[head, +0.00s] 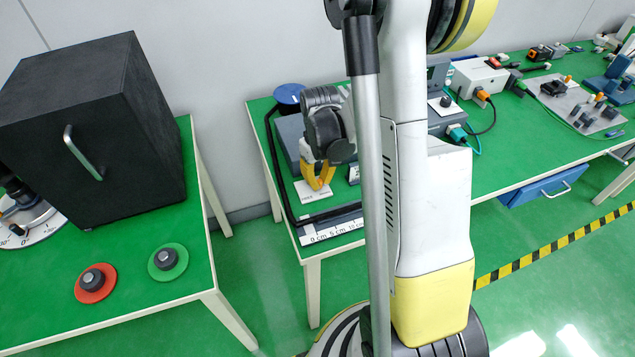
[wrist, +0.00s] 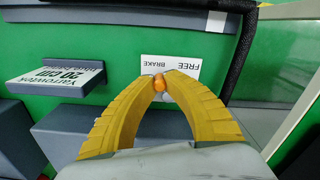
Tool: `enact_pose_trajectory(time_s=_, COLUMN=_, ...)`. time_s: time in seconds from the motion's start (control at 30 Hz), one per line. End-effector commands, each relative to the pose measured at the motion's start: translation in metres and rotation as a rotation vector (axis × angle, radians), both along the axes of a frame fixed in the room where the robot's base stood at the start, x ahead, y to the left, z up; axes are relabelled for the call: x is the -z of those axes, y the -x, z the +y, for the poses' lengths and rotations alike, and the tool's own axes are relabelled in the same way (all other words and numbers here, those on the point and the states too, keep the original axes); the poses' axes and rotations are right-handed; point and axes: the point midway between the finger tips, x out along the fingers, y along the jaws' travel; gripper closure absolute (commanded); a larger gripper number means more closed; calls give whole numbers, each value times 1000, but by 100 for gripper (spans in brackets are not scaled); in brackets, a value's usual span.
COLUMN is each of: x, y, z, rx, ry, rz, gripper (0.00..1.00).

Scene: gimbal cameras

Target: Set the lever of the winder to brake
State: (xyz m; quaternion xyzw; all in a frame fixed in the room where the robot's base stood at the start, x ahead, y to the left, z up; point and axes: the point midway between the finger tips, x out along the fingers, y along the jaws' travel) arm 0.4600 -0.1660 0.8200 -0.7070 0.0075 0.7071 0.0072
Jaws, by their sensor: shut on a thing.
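The lever's orange knob (wrist: 159,84) shows in the wrist view between the tips of my yellow fingers. My gripper (wrist: 161,77) is shut on it. A white label (wrist: 184,64) with the words FREE and BRAKE lies just beyond the knob, which overlaps its lower edge, nearer the word BRAKE. The lever's shaft is mostly hidden, so its exact setting is hard to tell. In the head view my gripper (head: 318,178) points down over the left part of the long green table, by a white label (head: 312,191).
Grey blocks (wrist: 75,135) and a grey sign (wrist: 58,80) stand left of my fingers in the wrist view. A black bar (wrist: 240,50) runs close on the right. A black cabinet (head: 95,120) stands on the separate left table. Instruments (head: 480,78) stand farther right.

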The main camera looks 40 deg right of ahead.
Motion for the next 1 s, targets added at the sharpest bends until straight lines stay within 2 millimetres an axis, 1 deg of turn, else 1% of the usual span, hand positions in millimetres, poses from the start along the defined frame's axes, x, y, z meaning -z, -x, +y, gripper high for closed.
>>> enact_pose_trajectory(time_s=0.3, x=0, y=-2, z=-3, rx=-76, ry=0, rz=-3, gripper=100)
enact_pose_trajectory(time_s=0.7, x=0, y=-2, z=-3, rx=-82, ry=0, rz=-3, gripper=100)
enact_pose_trajectory(time_s=0.73, x=0, y=-2, z=-3, rx=-82, ry=0, rz=-3, gripper=86)
enact_pose_trajectory(time_s=0.77, x=0, y=-2, z=-3, rx=-82, ry=1, rz=-4, gripper=76)
enact_pose_trajectory(time_s=0.8, x=0, y=-2, z=-3, rx=-82, ry=0, rz=-3, gripper=64)
enact_pose_trajectory(time_s=0.83, x=0, y=-2, z=-3, rx=-82, ry=0, rz=-3, gripper=62)
enact_pose_trajectory(time_s=1.0, x=0, y=-1, z=-3, rx=-82, ry=0, rz=-2, gripper=62)
